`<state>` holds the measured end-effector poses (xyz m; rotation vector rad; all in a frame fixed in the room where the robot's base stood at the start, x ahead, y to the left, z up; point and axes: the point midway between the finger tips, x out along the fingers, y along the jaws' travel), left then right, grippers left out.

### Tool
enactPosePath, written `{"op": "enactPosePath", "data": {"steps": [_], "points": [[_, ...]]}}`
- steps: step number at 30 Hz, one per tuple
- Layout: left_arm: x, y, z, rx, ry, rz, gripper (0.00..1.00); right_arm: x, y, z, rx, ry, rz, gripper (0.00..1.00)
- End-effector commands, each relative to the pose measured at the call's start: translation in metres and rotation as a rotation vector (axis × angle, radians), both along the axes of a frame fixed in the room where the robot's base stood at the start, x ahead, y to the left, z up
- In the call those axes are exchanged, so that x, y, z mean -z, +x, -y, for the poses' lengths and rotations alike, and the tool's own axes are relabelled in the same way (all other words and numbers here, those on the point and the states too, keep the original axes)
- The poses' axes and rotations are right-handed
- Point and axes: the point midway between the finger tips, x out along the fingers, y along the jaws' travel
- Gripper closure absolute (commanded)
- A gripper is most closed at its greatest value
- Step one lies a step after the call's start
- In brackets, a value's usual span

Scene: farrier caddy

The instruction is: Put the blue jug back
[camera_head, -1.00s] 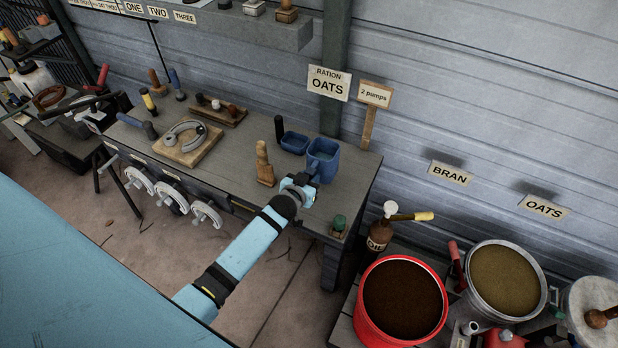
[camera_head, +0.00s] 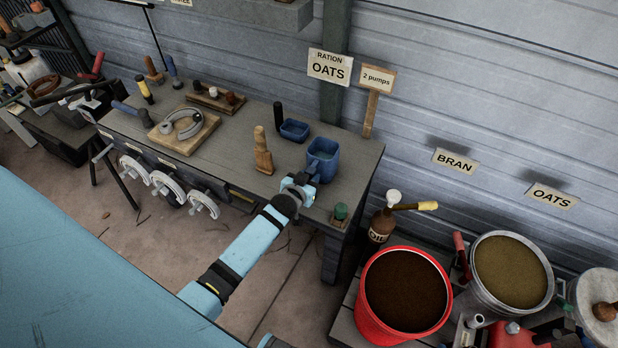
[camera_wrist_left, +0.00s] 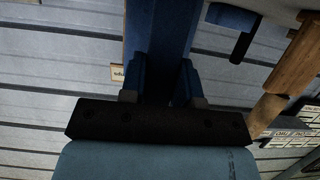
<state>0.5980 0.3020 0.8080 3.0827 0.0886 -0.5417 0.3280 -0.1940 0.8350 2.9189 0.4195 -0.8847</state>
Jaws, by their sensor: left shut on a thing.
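The blue jug (camera_head: 323,158) is at the right end of the workbench, upright with its open top showing. My left gripper (camera_head: 300,186) is shut on its near side. In the left wrist view the jug's blue wall (camera_wrist_left: 160,35) rises between the two fingers of my left gripper (camera_wrist_left: 162,88). Whether the jug's base touches the bench top is hidden. My right gripper is not in view.
A blue scoop (camera_head: 294,130) with a black handle stands behind the jug, and a wooden-handled tool (camera_head: 263,152) to its left. A small green item (camera_head: 340,212) is at the bench (camera_head: 355,180) corner. A red bucket (camera_head: 362,318) stands lower right.

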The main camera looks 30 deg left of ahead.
Motion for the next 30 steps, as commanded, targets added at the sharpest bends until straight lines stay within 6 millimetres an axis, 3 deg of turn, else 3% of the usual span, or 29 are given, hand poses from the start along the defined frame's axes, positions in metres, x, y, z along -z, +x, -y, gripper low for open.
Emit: {"op": "enactPosePath", "data": {"steps": [26,27,30], "points": [[0.01,0.001,0.0,0.0,0.0,0.002,1.0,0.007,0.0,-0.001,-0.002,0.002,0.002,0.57],[0.01,0.001,0.0,0.0,0.0,0.002,0.68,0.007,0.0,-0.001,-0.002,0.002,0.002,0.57],[0.01,0.0,0.0,0.0,0.001,0.002,0.45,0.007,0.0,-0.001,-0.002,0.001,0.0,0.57]]}}
